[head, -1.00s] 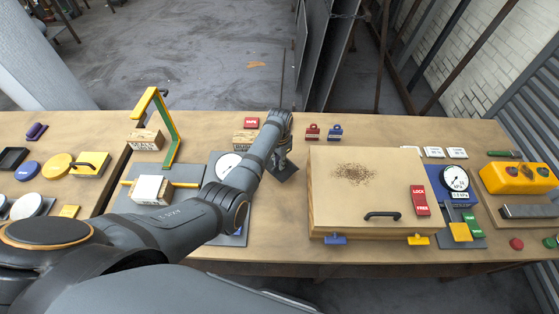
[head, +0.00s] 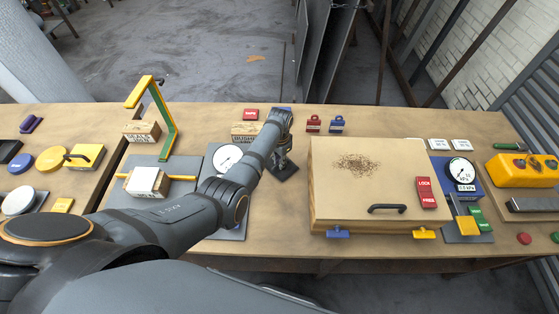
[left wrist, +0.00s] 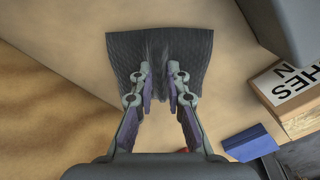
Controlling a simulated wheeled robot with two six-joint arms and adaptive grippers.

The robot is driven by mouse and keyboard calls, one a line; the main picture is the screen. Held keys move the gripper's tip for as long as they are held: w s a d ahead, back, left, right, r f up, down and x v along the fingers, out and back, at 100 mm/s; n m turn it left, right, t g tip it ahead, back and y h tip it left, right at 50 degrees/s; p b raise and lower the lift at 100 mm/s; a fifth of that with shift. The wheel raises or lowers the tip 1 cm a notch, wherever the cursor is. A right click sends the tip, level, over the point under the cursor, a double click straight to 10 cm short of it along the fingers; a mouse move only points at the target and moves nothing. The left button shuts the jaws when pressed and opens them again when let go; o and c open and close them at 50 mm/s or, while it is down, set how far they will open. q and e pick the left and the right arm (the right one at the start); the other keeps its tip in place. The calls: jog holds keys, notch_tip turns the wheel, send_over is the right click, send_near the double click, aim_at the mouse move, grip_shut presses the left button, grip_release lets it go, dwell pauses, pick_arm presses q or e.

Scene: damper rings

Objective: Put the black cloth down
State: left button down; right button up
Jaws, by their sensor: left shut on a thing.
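My left gripper (head: 283,160) is shut on the black cloth (head: 285,173), over the table between the gauge plate and the large wooden box. In the left wrist view the fingertips (left wrist: 160,75) pinch the middle of the cloth (left wrist: 185,50), raising a fold. The cloth spreads dark and roughly square beyond the fingers. I cannot tell whether its edges touch the table. My right gripper is not in view.
The wooden box (head: 330,205) with a black handle stands just right of the cloth. A gauge plate (head: 238,230) and a lettered wooden block (head: 245,131) are to the left. Red (head: 313,123) and blue (head: 337,123) clips lie behind. Bare table (head: 285,215) shows in front.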

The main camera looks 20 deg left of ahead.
pick_arm(q)
jog(key=shift+f, duration=0.4)
dwell(0.3)
jog(key=c, duration=1.3)
grip_release()
jog(key=shift+o, duration=0.2)
jog(key=c, duration=0.4)
